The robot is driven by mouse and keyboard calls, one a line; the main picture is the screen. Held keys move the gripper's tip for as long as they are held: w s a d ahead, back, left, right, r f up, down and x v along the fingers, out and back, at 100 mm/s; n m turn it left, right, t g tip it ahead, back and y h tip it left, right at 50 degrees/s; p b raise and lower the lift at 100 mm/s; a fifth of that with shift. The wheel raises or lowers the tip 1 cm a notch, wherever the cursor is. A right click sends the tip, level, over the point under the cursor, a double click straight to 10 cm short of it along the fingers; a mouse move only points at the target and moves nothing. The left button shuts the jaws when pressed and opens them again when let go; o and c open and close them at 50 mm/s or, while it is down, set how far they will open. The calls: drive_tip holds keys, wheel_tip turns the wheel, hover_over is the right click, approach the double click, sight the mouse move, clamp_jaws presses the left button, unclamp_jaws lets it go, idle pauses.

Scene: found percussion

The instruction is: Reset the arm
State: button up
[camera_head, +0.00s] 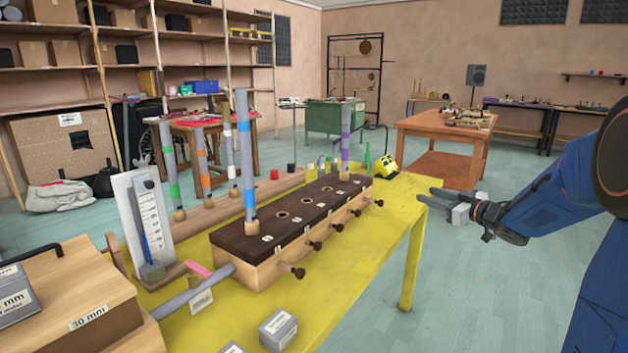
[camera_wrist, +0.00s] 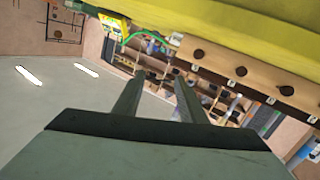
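My gripper (camera_head: 440,202) is at the right in the head view, just off the right edge of the yellow table (camera_head: 412,264). Its two fingers point left and stand apart with nothing between them. In the wrist view the fingers (camera_wrist: 162,92) reach up from the bottom with a clear gap, and the picture is tilted. My blue arm comes in from the right side of the head view.
A dark-topped wooden block (camera_head: 270,262) with several knobs and tubes stands on the yellow table. A yellow device (camera_head: 386,168) sits near the table's far corner. A brown wooden table (camera_head: 447,128) stands behind. Open floor (camera_head: 500,275) lies right of the yellow table.

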drive_tip(key=s+d+r+m+g+h, duration=0.1)
drive_tip(key=s+d+r+m+h, duration=0.15)
drive_tip(key=s+m+h, duration=0.75)
drive_tip(key=s+a+f+g, duration=0.3)
drive_tip(key=s+f, duration=0.1)
drive_tip(key=s, duration=0.8)
drive_tip(key=s+a+f+n+g+y, duration=0.1)
drive_tip(key=s+a+f+g, duration=0.2)
drive_tip(key=s, duration=1)
drive_tip(key=s+a+f+n+g, duration=0.1)
drive_tip(key=s+a+f+g, duration=0.2)
drive_tip(key=s, duration=0.9)
wheel_tip(320, 180, down, 3)
drive_tip(key=shift+s+a+y, duration=0.2)
drive_tip(key=shift+a+y, duration=0.2)
drive_tip(key=shift+a, duration=0.55)
